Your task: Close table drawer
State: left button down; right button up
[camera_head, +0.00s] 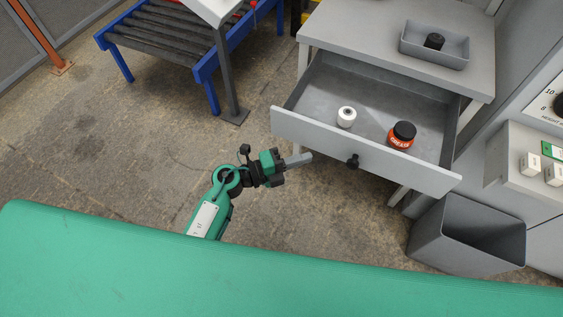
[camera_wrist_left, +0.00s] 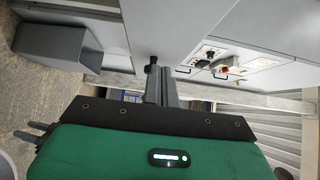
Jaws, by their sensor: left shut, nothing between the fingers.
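The grey table drawer (camera_head: 300,129) is pulled out from under the light grey table (camera_head: 400,40), with its inside exposed. A black knob (camera_head: 352,161) is on its front and also shows in the left wrist view (camera_wrist_left: 151,66). A white roll-like item (camera_head: 346,117) and an orange jar with a black lid (camera_head: 401,136) stand in the drawer. My left gripper (camera_head: 308,158) is shut and empty, close to the drawer front, left of the knob; contact cannot be told. Its fingers show in the left wrist view (camera_wrist_left: 160,88). My right gripper is not in view.
A grey bin (camera_head: 468,235) stands on the floor right of the drawer. A grey tray (camera_head: 435,45) with a dark item sits on the tabletop. A blue-framed roller conveyor (camera_head: 170,40) is at the upper left. Open floor lies left of the drawer.

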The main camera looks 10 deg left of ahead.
aim_at(324, 142)
pick_arm(q)
jog(key=shift+w+d, duration=0.3)
jog(key=shift+w, duration=0.4)
jog(key=shift+w+d, duration=0.35)
jog(key=shift+w, duration=0.4)
jog(key=shift+w+d, duration=0.3)
jog(key=shift+w, duration=0.4)
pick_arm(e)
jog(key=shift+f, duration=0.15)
